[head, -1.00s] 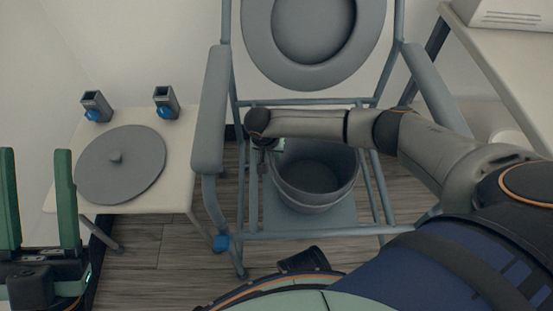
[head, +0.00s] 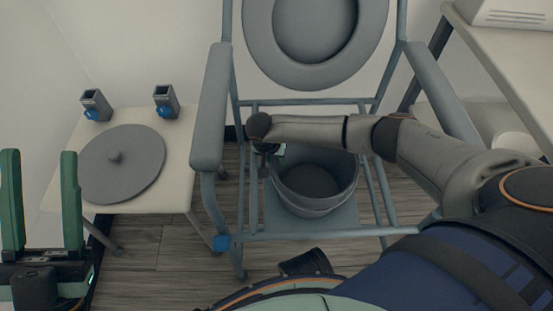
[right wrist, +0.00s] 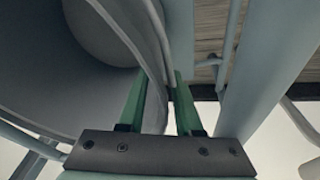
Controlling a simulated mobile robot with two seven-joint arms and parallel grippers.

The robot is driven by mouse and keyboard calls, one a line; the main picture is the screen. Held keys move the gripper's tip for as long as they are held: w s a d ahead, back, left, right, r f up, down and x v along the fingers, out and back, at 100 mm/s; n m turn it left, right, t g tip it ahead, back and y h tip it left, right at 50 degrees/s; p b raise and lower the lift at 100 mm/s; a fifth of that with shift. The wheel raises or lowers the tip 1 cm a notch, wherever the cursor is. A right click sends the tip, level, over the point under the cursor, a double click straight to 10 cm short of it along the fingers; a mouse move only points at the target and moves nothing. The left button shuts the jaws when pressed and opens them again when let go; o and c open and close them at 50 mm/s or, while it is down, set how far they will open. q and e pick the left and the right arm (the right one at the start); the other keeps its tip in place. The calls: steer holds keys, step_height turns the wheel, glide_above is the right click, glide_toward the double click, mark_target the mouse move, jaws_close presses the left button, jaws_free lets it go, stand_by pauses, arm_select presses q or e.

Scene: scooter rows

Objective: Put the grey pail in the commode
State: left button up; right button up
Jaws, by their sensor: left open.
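The grey pail (head: 314,190) is inside the lower frame of the grey-blue commode (head: 209,100), above its flat lower panel (head: 285,222). I cannot tell whether its base touches the panel. The commode's ring-shaped seat (head: 262,55) stands raised at the back. My right gripper is at the pail's left rim, mostly hidden by its own wrist in the head view. In the right wrist view its green fingers (right wrist: 160,85) are one on each side of the pail's wall (right wrist: 125,70), closed in on it. My left gripper (head: 41,160) is open and empty at the far left.
A small white table (head: 179,150) at left holds a round grey lid (head: 122,170) and two small grey holders (head: 95,103) with blue parts. A pale table (head: 500,50) stands at right with a white box (head: 515,12) on it. My right arm crosses the commode's right armrest side.

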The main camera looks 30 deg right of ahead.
steer(key=shift+s+d+f, duration=0.1)
steer(key=shift+s+f, duration=0.05)
steer(key=shift+f, duration=0.05)
steer(key=shift+r+p, duration=0.25)
steer(key=shift+p, duration=0.05)
steer(key=p+v, duration=0.5)
steer(key=v, duration=0.7)
steer(key=shift+r, duration=0.1)
